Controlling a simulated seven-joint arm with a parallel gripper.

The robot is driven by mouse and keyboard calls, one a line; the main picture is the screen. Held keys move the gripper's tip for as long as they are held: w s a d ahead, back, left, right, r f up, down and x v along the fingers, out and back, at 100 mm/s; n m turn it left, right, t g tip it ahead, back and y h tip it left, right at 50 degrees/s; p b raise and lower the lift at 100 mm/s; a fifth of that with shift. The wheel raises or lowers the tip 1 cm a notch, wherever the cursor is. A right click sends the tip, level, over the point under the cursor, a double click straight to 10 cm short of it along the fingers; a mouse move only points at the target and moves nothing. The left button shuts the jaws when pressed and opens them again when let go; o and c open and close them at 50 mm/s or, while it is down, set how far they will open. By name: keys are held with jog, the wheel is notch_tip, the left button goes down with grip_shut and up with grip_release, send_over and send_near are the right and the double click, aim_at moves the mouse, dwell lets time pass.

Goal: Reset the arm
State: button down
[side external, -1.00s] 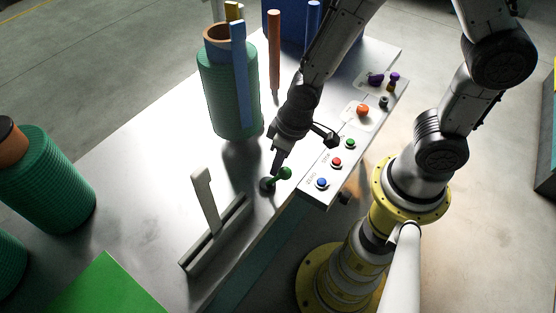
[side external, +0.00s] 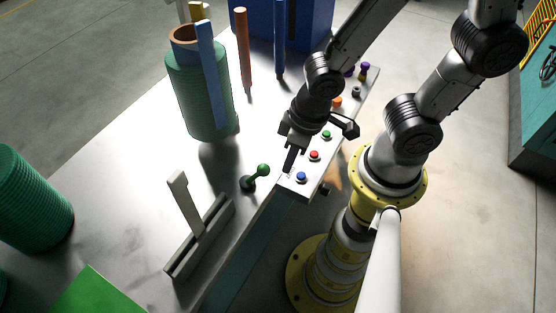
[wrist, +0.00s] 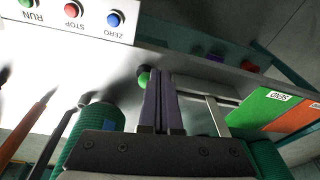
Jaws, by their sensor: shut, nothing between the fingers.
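My gripper (side external: 290,160) is shut and empty. In the side external view it hangs over the table's right edge, close to the button panel (side external: 287,183), a little right of the green-knobbed lever (side external: 263,169). In the wrist view the shut fingers (wrist: 163,100) point up the picture, and the lever's green knob (wrist: 143,78) shows partly behind them. The panel carries a blue button (side external: 301,176), a red button (side external: 314,155) and a green button (side external: 326,134). In the wrist view these read ZERO (wrist: 115,18), STOP (wrist: 73,9) and RUN (wrist: 28,3).
A green netting roll (side external: 203,105) stands on the table behind the gripper. A grey upright lever (side external: 184,200) sits in a slotted base at the front. Orange (side external: 243,50) and blue (side external: 280,40) posts stand at the back. A green panel (side external: 92,295) lies at front left.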

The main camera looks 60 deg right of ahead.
jog(key=shift+s+r, duration=0.3)
jog(key=shift+r, duration=0.05)
jog(key=w+d+r+m+t, duration=0.45)
jog(key=d+r, duration=0.25)
jog(key=r, duration=0.5)
jog(key=s+d+r+n+g+h, duration=0.1)
jog(key=s+d+r+n, duration=0.1)
jog(key=s+r, duration=0.3)
jog(key=shift+s+d+r, duration=0.25)
jog(key=shift+s+d, duration=0.5)
jog(key=shift+s, duration=0.1)
